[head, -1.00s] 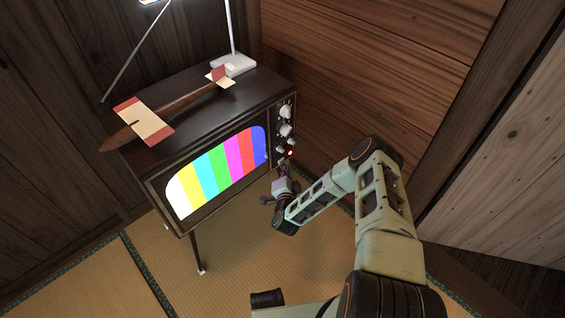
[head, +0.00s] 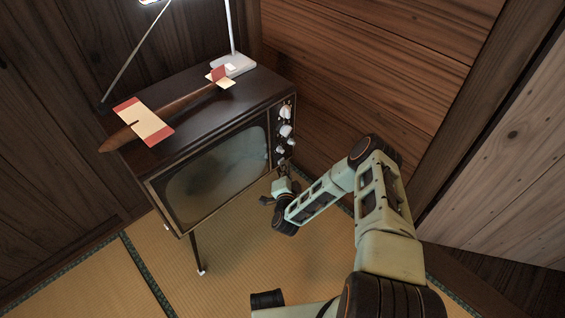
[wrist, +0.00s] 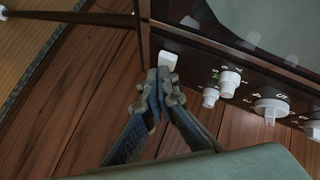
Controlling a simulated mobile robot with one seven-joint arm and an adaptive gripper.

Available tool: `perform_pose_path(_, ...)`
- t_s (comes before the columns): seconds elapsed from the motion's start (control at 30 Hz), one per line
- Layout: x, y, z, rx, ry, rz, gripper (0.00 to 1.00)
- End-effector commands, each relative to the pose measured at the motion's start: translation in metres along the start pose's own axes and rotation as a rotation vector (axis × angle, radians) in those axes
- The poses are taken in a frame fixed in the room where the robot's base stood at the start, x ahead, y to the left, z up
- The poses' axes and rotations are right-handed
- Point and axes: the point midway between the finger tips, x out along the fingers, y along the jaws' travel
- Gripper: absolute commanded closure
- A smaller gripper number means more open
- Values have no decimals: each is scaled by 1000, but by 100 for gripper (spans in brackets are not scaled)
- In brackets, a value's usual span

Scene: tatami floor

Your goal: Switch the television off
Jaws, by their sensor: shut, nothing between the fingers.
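The television (head: 205,187) stands on thin legs on the tatami, and its screen is dark grey. Its control panel (head: 284,130) with several white knobs runs down the right side of the front. In the wrist view a white button (wrist: 168,60) sits at the end of the panel, beyond several round knobs (wrist: 229,82). My gripper (wrist: 158,78) is shut and empty, its fingertips right at the white button; I cannot tell whether they touch it. In the head view my gripper (head: 281,172) is at the lower end of the panel, and the arm partly hides that spot.
A wooden toy plane (head: 150,122) and a white desk lamp (head: 233,65) stand on the television's top. A plank wall (head: 380,60) is close behind and to the right. The tatami (head: 225,265) in front is clear.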

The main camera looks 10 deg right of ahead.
Motion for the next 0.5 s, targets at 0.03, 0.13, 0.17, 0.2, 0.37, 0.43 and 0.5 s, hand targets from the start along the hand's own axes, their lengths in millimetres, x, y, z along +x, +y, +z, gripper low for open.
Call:
perform_pose_path(0.03, -2, 1, -2, 0, 0, 1, 100)
perform_pose_path(0.13, -6, 3, -4, 0, -1, 0, 100)
perform_pose_path(0.17, -7, 4, -4, 0, -1, 0, 100)
perform_pose_path(0.2, -8, 4, -5, 0, -1, 0, 100)
perform_pose_path(0.37, -8, 5, -5, 0, -1, 0, 100)
perform_pose_path(0.43, -8, 5, -5, 0, -1, 0, 100)
perform_pose_path(0.5, -9, 6, -6, 0, -1, 1, 100)
